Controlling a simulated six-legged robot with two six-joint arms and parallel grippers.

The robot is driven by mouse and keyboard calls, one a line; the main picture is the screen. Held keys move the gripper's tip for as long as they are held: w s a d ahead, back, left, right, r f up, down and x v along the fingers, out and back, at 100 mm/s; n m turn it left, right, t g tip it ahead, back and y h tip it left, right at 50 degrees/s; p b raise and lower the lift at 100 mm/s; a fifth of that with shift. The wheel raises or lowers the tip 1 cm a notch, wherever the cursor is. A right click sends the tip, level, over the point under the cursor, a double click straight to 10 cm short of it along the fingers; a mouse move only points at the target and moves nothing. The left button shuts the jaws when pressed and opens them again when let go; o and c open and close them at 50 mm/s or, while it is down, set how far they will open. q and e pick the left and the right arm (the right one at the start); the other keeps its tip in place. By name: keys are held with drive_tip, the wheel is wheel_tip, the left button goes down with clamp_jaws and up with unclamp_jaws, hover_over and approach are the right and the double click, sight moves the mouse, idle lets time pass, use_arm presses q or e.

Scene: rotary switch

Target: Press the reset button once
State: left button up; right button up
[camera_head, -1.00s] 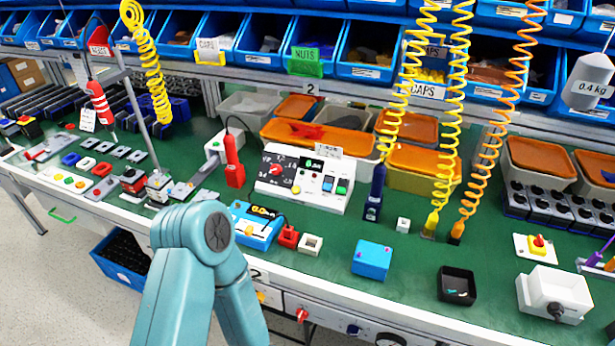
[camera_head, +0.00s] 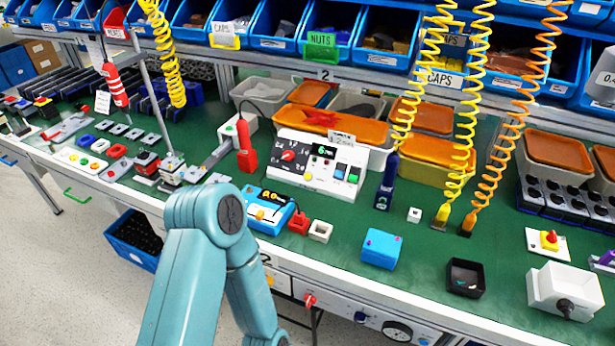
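A white control panel (camera_head: 318,188) stands on the green bench near the middle. It has a red rotary knob (camera_head: 289,156) on a dark dial, a small lit display (camera_head: 323,151), a blue button (camera_head: 340,171), a green-edged button (camera_head: 353,175) and a small round button (camera_head: 308,176). Their labels are too small to read, so I cannot tell which one is the reset button. A teal arm of mine rises from the bottom left of centre, its elbow in front of the bench. Its gripper does not show, and neither does the other one. Nothing covers the panel.
A blue meter (camera_head: 262,212) lies in front. A blue box (camera_head: 381,249) and black tray (camera_head: 464,278) sit to the right. A yellow-red knob (camera_head: 549,240) stands far right.

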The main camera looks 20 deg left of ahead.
use_arm(q)
clamp_jaws()
idle(1.4)
